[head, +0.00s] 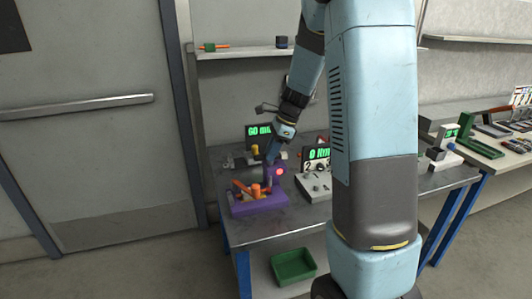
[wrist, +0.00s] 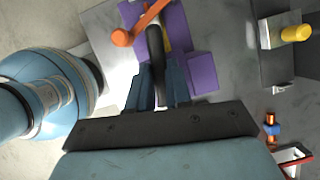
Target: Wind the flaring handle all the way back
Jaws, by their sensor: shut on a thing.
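The purple flaring device (head: 262,207) stands at the left front of the workbench, with orange parts (head: 256,190) on top and a lit red lamp (head: 279,171) on its upright. My gripper (head: 269,158) is over it, pointing down. In the wrist view, my gripper (wrist: 157,88) is shut on a dark bar-shaped handle (wrist: 155,45) at the purple body (wrist: 201,68). An orange rod with a round end (wrist: 122,37) lies just left of the handle. The fingers hide the handle's lower part, and its wound position cannot be told.
A green display (head: 258,134) stands behind the device. A second display unit (head: 317,185) stands to its right. A wrist-view fixture has a yellow knob (wrist: 296,33). A green bin (head: 293,266) sits under the bench. A shelf (head: 240,53) hangs behind.

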